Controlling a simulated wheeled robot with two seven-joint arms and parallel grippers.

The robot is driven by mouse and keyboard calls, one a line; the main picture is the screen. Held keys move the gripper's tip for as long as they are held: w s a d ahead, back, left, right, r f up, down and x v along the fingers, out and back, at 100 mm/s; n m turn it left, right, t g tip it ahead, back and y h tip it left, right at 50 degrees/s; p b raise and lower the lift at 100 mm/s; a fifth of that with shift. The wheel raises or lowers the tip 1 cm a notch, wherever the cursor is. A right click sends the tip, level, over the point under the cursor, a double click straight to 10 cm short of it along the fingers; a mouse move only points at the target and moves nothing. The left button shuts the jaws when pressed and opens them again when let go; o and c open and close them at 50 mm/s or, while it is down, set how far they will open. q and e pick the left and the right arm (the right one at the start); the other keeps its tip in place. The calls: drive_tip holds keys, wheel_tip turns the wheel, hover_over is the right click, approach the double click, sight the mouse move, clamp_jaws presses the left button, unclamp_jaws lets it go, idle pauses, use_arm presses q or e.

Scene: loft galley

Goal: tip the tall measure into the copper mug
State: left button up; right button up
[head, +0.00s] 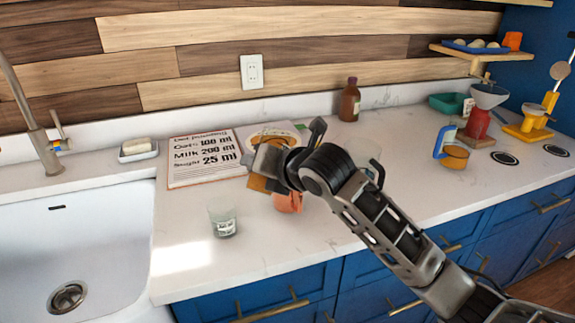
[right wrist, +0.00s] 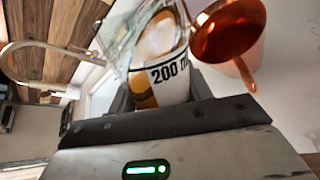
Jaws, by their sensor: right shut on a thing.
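My right gripper (head: 268,163) is over the counter and shut on the tall measure (right wrist: 172,72), a clear vessel marked "200 ml". In the head view the gripper and arm mostly hide the measure. In the right wrist view it lies tilted between the fingers, with white and orange-brown showing inside or through it. The copper mug (head: 288,202) stands on the counter just below and right of the gripper, partly covered by it. In the right wrist view the mug (right wrist: 228,30) is close beside the measure's upper part. I cannot tell whether they touch. My left gripper is not in view.
A small labelled glass (head: 222,218) stands left of the mug. A recipe card (head: 205,158) lies behind, near a soap dish (head: 138,149). The sink (head: 75,235) is at left. A brown bottle (head: 350,100) stands at the back; an amber-filled jug (head: 454,155) stands right.

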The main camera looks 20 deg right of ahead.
drive_tip(key=shift+a+f, duration=0.1)
drive_tip(key=shift+f+g+b, duration=0.3)
drive_tip(key=shift+f, duration=0.4)
drive_tip(key=shift+s+a+f+m+g+y+b, duration=0.15)
drive_tip(key=shift+f+m+g+y+b, duration=0.15)
drive_tip(key=shift+f+m+b, duration=0.5)
drive_tip(key=shift+s+a+r+g+y+p, duration=0.1)
drive_tip(key=shift+r+g+y+p, duration=0.25)
drive_tip(key=shift+g+p, duration=0.45)
idle(0.4)
drive_tip(key=shift+f+m+y+p, duration=0.25)
drive_tip(key=shift+m+p, duration=0.1)
drive_tip(key=shift+m, duration=0.15)
idle(1.1)
drive_tip(key=shift+w+d+r+m+g+y, duration=0.4)
drive_tip(key=shift+d+r+m+g, duration=0.1)
drive_tip(key=shift+r+g, duration=0.25)
idle(1.3)
drive_tip(key=shift+r+m+g+y, duration=0.3)
drive_tip(key=shift+r+g, duration=0.05)
drive_tip(key=shift+g, duration=0.1)
idle(1.1)
